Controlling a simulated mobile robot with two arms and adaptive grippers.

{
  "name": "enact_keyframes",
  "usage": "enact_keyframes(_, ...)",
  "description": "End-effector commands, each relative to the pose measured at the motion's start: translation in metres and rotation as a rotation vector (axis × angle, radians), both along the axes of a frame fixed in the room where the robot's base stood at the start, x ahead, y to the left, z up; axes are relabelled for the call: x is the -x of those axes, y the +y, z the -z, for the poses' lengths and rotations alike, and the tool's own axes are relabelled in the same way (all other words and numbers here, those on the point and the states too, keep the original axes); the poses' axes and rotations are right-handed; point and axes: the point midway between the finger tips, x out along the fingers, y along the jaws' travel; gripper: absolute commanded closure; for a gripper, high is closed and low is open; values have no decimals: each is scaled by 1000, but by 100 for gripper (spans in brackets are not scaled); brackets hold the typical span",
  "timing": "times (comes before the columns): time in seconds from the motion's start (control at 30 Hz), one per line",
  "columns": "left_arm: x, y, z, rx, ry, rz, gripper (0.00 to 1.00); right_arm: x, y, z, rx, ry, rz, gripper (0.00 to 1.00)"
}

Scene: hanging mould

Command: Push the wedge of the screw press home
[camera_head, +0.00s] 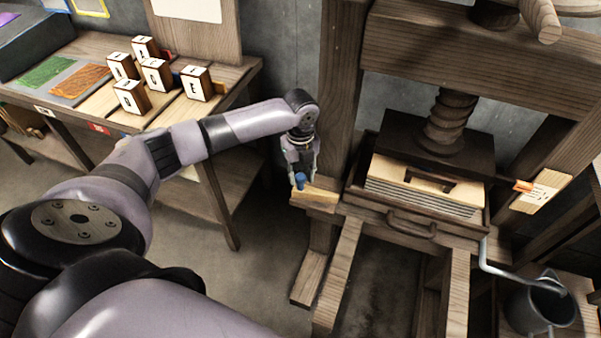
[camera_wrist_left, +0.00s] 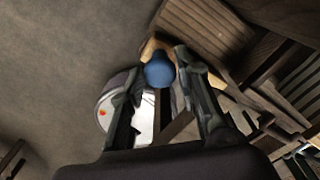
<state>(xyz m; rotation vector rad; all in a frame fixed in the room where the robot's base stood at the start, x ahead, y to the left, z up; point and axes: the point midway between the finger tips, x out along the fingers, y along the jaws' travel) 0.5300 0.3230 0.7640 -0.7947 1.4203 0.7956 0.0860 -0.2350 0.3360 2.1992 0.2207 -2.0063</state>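The wedge (camera_head: 322,197) is a pale wooden block with a blue knob (camera_head: 300,181), sticking out at the left side of the screw press's bed by the left post. The screw press (camera_head: 445,215) is dark wood with a thick wooden screw. My left gripper (camera_head: 303,176) is above the wedge's outer end with its fingers apart, one on each side of the knob. In the left wrist view the blue knob (camera_wrist_left: 160,70) lies between the fingertips, with small gaps seeming to show. The wedge's inner end is hard to make out. My right gripper is not in view.
The press's left post (camera_head: 342,90) stands close beside my left gripper. A bench (camera_head: 235,75) with several lettered blocks (camera_head: 155,74) is at the left. A tag (camera_head: 541,191) hangs on the right post. A dark pot (camera_head: 541,308) stands at lower right.

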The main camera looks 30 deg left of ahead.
Motion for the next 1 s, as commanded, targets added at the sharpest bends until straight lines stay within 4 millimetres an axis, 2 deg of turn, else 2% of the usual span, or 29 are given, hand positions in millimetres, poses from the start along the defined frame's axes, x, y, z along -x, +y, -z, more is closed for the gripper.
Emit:
enact_keyframes(0.07, 0, 0, 0, 0, 0, 0, 78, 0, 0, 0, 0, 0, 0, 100)
enact_keyframes(0.4, 0, 0, 0, 0, 0, 0, 100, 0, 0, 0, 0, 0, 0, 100)
enact_keyframes(0.83, -1, -2, -1, 1, -1, 0, 100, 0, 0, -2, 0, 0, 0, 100)
enact_keyframes(1.0, -8, -33, -6, 6, -1, 3, 100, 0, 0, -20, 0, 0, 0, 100)
